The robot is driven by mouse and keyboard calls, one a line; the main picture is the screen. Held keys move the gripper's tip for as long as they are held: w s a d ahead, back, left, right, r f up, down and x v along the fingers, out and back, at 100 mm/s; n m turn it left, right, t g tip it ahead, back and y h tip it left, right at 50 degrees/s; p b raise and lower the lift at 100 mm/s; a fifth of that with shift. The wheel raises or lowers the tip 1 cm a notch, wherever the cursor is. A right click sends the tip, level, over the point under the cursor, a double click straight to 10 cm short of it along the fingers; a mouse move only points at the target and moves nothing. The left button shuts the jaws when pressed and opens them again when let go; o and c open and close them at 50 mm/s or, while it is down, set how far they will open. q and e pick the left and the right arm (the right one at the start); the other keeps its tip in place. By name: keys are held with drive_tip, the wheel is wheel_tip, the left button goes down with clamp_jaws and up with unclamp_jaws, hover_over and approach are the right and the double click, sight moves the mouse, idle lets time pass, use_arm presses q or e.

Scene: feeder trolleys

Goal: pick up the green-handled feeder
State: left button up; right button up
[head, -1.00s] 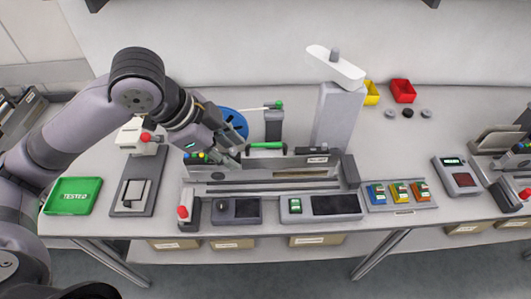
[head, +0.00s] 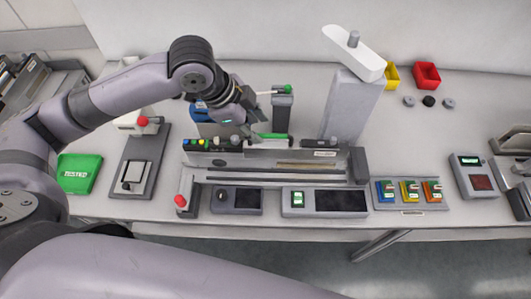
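The green-handled feeder (head: 305,155) is a long grey unit lying in the bench fixture, with its green handle (head: 274,136) on top near the middle. My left gripper (head: 246,136) is above the feeder's left part, just left of the green handle. Its fingers look spread, with nothing seen between them. The arm partly hides the blue reel (head: 203,113) behind. I cannot tell whether a finger touches the feeder. My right gripper is not in view.
A grey post with a green knob (head: 288,89) stands close behind the handle. A taller grey column with a white top (head: 354,52) stands to the right. Red (head: 427,74) and yellow bins sit at the back. A green "TESTED" tray (head: 79,174) lies left.

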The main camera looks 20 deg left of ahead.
sight(263, 134)
use_arm(q)
drive_tip(key=shift+d+f, duration=0.1)
drive_tip(key=shift+f, duration=0.3)
drive_tip(key=p+x, duration=0.1)
drive_tip(key=x, duration=0.3)
drive_tip(key=shift+w+d+f+p, duration=0.15)
drive_tip(key=shift+w+f+p, duration=0.05)
drive_tip(key=shift+f+p, duration=0.15)
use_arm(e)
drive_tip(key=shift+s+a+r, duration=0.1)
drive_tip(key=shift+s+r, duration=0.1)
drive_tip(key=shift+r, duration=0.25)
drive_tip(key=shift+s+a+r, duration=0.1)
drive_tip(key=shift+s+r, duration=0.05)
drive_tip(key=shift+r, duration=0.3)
use_arm(q)
drive_tip(key=c, duration=0.4)
clamp_jaws()
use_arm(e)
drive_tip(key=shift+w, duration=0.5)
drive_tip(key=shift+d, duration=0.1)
use_arm(q)
drive_tip(key=shift+w+r, duration=0.1)
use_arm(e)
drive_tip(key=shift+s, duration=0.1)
